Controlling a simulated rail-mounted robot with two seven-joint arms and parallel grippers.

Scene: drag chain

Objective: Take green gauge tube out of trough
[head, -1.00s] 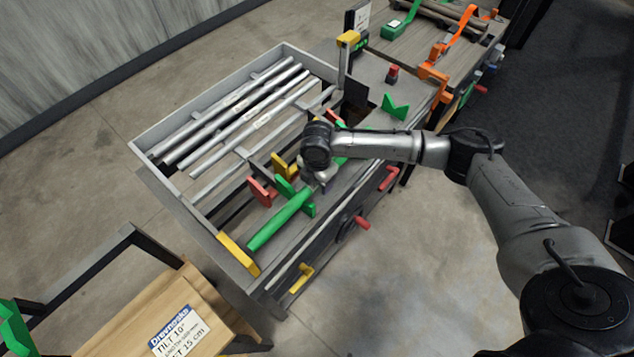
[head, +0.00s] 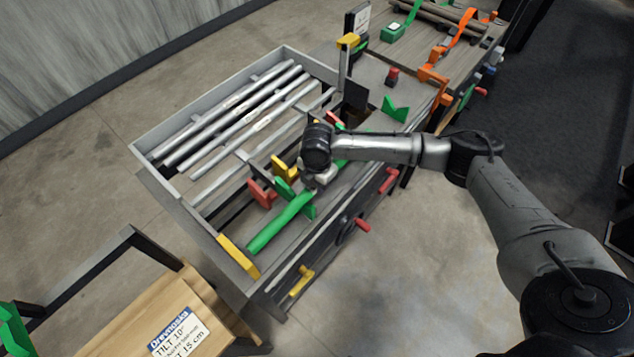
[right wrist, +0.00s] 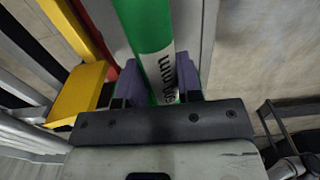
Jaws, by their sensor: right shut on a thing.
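My left gripper is not in view.
Silver tubes (head: 232,113) lie in the cart's rear tray. Red (head: 262,194) and yellow (head: 284,168) rests stand beside the green tube. A wooden box (head: 190,315) is at lower left. Floor at right front is clear.

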